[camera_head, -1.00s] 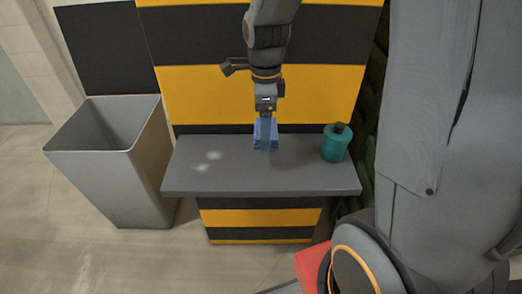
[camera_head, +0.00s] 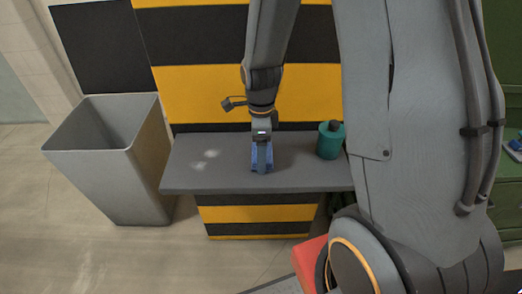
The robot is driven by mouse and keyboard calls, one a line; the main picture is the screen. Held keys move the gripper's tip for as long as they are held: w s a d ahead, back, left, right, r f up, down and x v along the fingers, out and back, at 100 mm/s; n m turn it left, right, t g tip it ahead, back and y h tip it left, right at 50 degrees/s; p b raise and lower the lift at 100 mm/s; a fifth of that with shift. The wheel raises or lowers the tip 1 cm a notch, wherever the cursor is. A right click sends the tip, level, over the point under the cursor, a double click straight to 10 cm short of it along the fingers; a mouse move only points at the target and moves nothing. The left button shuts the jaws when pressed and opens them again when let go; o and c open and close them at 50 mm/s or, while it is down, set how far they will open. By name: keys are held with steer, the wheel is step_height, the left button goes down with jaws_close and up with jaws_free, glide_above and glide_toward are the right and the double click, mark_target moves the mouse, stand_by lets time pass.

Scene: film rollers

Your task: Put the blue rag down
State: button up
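The blue rag (camera_head: 262,158) is a small folded bundle at my gripper's tip, over the middle of the grey shelf (camera_head: 220,180). My gripper (camera_head: 262,150) points down at it, with blue showing on both sides of the fingers. The gripper appears shut on the rag. The rag is at or very near the shelf top; I cannot tell whether it touches.
Pale smudges (camera_head: 204,160) mark the shelf's left part. A grey open bin (camera_head: 115,160) stands left of the shelf. The shelf between smudges and rag is clear.

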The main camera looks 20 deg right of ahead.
steer(key=shift+f, duration=0.15)
steer(key=o, duration=1.2)
step_height(320, 180, up, 12)
steer(key=b, duration=0.2)
steer(key=s+f+n, duration=0.2)
steer(key=s+n, duration=0.2)
steer(key=n, duration=0.6)
steer(key=s+f+n+t, duration=0.1)
steer(key=s+n, duration=0.4)
steer(key=n, duration=0.6)
steer(key=shift+s+f+n, duration=0.25)
steer(key=shift+f+n, duration=0.05)
steer(key=shift+f, duration=0.2)
